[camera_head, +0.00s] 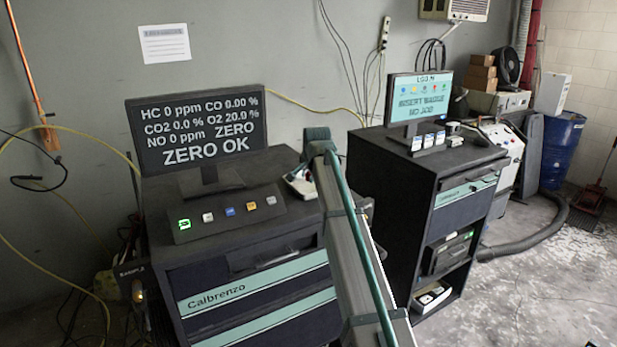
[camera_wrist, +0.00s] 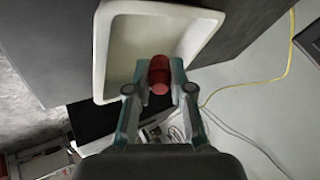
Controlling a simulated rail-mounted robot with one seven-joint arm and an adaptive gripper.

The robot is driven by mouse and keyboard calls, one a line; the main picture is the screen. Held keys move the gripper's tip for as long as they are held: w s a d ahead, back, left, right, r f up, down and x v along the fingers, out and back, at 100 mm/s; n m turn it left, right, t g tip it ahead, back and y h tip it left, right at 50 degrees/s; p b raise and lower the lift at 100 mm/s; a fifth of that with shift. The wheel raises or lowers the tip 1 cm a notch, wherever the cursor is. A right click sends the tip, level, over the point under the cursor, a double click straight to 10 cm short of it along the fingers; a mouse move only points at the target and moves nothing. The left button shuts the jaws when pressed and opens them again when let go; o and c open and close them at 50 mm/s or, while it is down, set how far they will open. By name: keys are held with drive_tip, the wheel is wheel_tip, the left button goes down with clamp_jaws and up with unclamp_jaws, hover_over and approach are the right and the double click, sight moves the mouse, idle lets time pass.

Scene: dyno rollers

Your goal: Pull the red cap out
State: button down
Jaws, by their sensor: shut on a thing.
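The red cap (camera_wrist: 159,72) is a short red cylinder in the wrist view. My gripper (camera_wrist: 160,89) is shut on it, with one fingertip on each side. Behind the cap is a cream tray-like recess (camera_wrist: 101,52) with a raised rim. I cannot tell whether the cap touches the recess or stands clear of it. In the head view my arm rises in front of the dark cabinets, and neither the cap nor my gripper can be made out there.
A dark Calbrenzo cabinet (camera_head: 255,293) with a ZERO OK screen (camera_head: 197,128) stands left of my arm. A second dark cabinet (camera_head: 400,185) with a monitor (camera_head: 418,97) stands to the right. A yellow cable (camera_wrist: 262,79) runs near my gripper. Open floor (camera_head: 540,290) lies at right.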

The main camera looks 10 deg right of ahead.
sight(312, 188)
drive_tip(key=w, duration=0.1)
drive_tip(key=w+d+f, duration=0.1)
drive_tip(key=w+b, duration=0.1)
drive_tip(key=shift+w+d+f, duration=0.25)
drive_tip(key=shift+f, duration=0.1)
drive_tip(key=shift+w+d+f, duration=0.15)
drive_tip(key=shift+w+f, duration=0.05)
drive_tip(key=shift+f, duration=0.4)
drive_tip(key=shift+f+b, duration=0.4)
drive_tip(key=shift+f, duration=0.1)
drive_tip(key=c, duration=0.9)
unclamp_jaws()
drive_tip(key=shift+c, duration=0.2)
drive_tip(key=v, duration=1.2)
